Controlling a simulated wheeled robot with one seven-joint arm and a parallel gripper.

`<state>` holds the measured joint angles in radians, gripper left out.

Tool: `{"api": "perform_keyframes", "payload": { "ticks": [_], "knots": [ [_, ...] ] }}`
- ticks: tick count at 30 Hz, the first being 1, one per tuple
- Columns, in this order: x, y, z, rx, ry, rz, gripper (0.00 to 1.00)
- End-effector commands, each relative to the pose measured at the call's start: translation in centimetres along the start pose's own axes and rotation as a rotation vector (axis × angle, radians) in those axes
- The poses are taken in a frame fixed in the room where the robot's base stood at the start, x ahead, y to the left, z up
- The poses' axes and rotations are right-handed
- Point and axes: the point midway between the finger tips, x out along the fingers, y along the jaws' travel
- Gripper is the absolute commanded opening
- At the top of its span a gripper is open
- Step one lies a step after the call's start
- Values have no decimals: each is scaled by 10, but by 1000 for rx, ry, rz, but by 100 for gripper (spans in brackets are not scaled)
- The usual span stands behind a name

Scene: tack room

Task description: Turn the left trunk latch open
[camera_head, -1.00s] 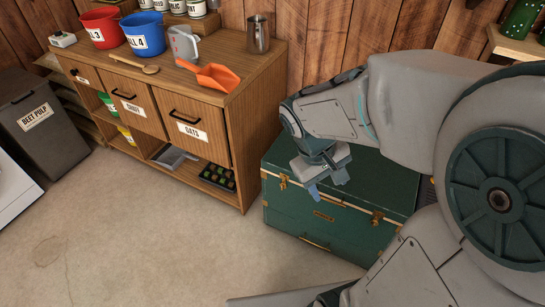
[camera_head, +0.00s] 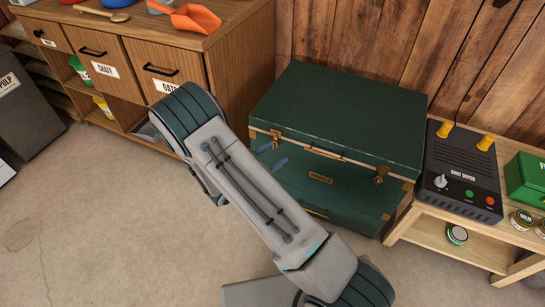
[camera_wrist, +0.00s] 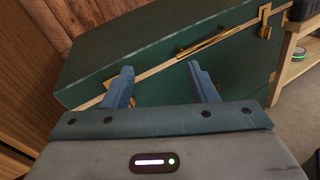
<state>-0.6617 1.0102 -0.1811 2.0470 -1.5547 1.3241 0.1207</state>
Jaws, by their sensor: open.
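The green trunk (camera_head: 345,105) stands closed on the floor against the wooden wall, and it fills much of the wrist view (camera_wrist: 150,40). Its brass left latch (camera_head: 276,134) is at the left of the front seam, beside my gripper's fingers. The right latch (camera_head: 381,174) also shows in the wrist view (camera_wrist: 264,24). My gripper (camera_head: 273,156) is open at the left part of the trunk front. In the wrist view, its two blue fingers (camera_wrist: 160,68) are apart with no object held. A bit of brass shows by the left finger; most of it is hidden. Contact cannot be told.
The wooden cabinet (camera_head: 235,70) stands close on the trunk's left. A low wooden bench (camera_head: 450,245) with a black boot dryer (camera_head: 462,170) is on the right. The concrete floor (camera_head: 90,220) at front left is clear.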

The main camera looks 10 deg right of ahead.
Motion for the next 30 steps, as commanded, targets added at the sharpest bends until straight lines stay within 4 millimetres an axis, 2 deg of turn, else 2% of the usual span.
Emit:
{"api": "perform_keyframes", "payload": {
  "ticks": [1, 3, 6, 9, 13, 17, 30],
  "knots": [
    [-4, 2, -34, -52, -14, 71, 53],
    [-10, 9, -63, -107, -28, 163, 53],
    [-18, 15, -96, -168, -42, 268, 53],
    [-24, 18, -116, -206, -50, 337, 53],
    [-26, 21, -128, -228, -54, 377, 53],
    [-15, 26, -129, -228, -54, 380, 53],
    [68, 58, -128, -226, -54, 378, 53]
  ]
}}
